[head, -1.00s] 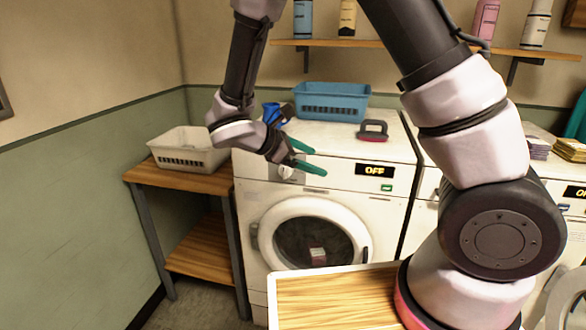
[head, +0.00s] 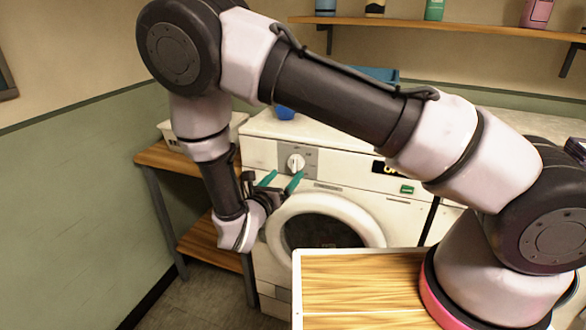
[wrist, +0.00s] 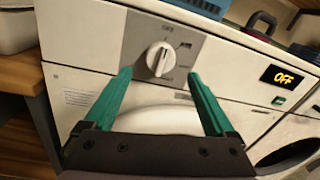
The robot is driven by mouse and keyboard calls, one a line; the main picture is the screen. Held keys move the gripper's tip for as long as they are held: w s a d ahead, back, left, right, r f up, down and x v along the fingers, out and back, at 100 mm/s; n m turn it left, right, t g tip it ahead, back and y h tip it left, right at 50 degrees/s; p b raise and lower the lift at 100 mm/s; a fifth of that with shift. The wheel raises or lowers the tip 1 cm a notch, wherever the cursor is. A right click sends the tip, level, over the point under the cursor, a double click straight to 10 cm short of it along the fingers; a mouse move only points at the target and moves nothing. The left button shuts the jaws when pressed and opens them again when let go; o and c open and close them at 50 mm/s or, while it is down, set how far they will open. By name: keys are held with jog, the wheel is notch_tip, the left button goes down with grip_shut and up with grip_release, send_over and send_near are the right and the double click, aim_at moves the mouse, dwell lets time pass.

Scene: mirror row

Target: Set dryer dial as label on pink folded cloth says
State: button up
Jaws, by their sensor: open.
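The white dryer (head: 400,215) stands ahead, with a round white dial (head: 296,163) on a grey plate at its upper left. In the wrist view the dial (wrist: 160,59) has a raised ridge, close to upright; the small marks around it are too blurred to read surely. My gripper (head: 282,180) is open and empty, just in front of and below the dial. In the wrist view its green fingertips (wrist: 159,75) lie on either side of the dial's lower part; contact is not visible. The display (wrist: 285,77) reads OFF. No pink folded cloth or label shows now.
A green button (head: 407,189) sits below the display. The round dryer door (head: 325,225) is below my gripper. A pale basket (head: 238,125) stands on the wooden side table (head: 165,157) at left. A blue basket (head: 378,75) is partly behind my arm.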

aim_at(293, 167)
jog(key=x, duration=0.5)
jog(key=shift+w+d, duration=0.1)
jog(key=shift+w, duration=0.1)
jog(key=c, duration=1.4)
